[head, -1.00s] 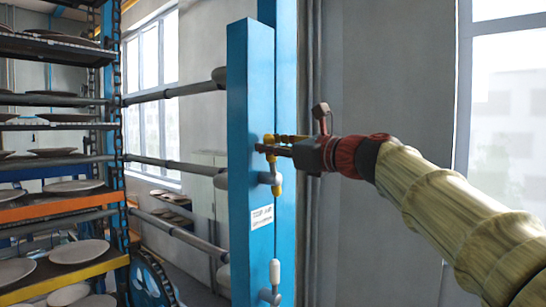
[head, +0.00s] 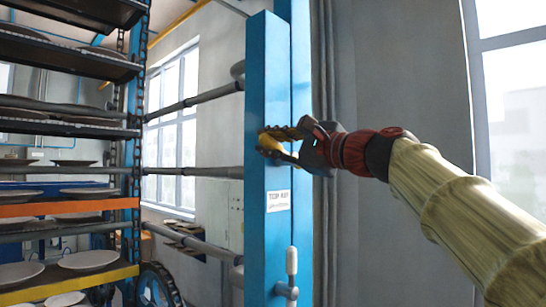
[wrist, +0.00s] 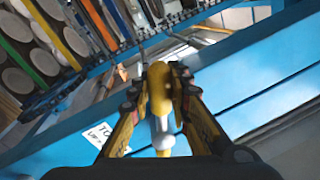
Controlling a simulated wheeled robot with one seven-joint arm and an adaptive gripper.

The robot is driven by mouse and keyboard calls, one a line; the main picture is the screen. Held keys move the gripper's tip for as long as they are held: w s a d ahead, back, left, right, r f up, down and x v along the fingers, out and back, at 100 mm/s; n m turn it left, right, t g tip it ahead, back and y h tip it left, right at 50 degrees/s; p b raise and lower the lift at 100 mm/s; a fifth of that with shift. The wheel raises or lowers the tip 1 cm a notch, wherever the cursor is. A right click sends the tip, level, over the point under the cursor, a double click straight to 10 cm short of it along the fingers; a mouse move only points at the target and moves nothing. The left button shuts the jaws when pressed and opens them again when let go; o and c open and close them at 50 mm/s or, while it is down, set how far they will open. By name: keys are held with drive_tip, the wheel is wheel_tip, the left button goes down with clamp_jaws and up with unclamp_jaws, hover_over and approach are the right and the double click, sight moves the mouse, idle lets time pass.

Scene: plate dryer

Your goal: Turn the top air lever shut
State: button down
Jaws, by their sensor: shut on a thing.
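The yellow-handled top air lever (head: 268,142) is on the blue column, above a white label (head: 278,201). My gripper (head: 276,140) comes from the right and is shut on the lever. In the wrist view, the yellow handle (wrist: 160,88) sits between the two fingers of my gripper (wrist: 161,85), with a pale grey-white part below it. In the head view the fingers hide much of the lever and its mount, so its exact angle is hard to tell.
A second, white-handled lever (head: 291,260) stands upright lower on the blue column (head: 268,75). Racks of plates (head: 87,259) are at the left, joined to the column side by grey pipes (head: 200,172). A grey wall and window are at the right.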

drive_tip(key=shift+s+a+f+n+g+y+b, duration=0.1)
drive_tip(key=shift+f+n+g+y+b, duration=0.1)
drive_tip(key=shift+f+n+b, duration=0.9)
drive_tip(key=shift+s+a+f+n+g+y+b, duration=0.15)
drive_tip(key=shift+f+n+b, duration=0.55)
drive_tip(key=shift+n+b, duration=0.75)
drive_tip(key=shift+w, duration=0.1)
drive_tip(key=c, duration=1.6)
unclamp_jaws()
drive_tip(key=shift+c, duration=0.2)
drive_tip(key=shift+r, duration=0.1)
drive_tip(key=v, duration=1.2)
